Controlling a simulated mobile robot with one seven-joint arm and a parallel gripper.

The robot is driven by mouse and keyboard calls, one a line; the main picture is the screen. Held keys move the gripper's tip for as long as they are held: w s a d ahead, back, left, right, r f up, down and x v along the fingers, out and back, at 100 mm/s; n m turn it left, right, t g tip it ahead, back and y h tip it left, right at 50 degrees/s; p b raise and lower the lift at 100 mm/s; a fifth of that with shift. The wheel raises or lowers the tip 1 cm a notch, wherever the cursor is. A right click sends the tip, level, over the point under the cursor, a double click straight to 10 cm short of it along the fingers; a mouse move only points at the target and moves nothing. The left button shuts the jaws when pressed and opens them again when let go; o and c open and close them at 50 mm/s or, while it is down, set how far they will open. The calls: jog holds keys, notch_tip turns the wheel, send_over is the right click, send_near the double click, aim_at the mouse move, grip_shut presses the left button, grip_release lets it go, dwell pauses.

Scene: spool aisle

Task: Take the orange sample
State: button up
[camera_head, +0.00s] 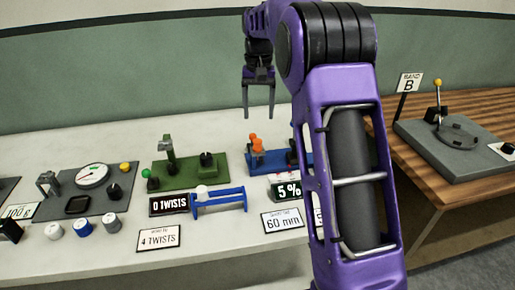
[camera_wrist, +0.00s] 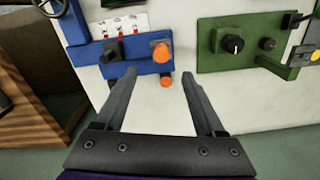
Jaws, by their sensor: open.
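Orange pieces (camera_head: 257,144) stand at a blue fixture (camera_head: 282,163) on the white counter. In the wrist view there is a larger round orange piece (camera_wrist: 160,52) on the blue fixture (camera_wrist: 145,68) and a smaller orange piece (camera_wrist: 166,82) at its edge. I cannot tell for sure which one is the sample. My gripper (camera_head: 259,112) is open and empty, pointing down above the fixture. In the wrist view its fingers (camera_wrist: 160,75) straddle the orange pieces from the near side, apart from them. My arm hides the fixture's right part in the head view.
A green fixture (camera_head: 187,174) with knobs stands left of the blue one. A blue rack (camera_head: 222,200) holds a white spool, near signs reading 0 TWISTS, 4 TWISTS, 5 % and 60 mm. A grey gauge plate (camera_head: 90,205) is farther left. A wooden table (camera_head: 440,205) is at right.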

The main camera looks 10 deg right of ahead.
aim_at(258, 140)
notch_tip(258, 140, down, 10)
jog(key=shift+a+r+b, duration=0.1)
jog(key=shift+a+b, duration=0.05)
jog(key=shift+b, duration=0.7)
grip_shut()
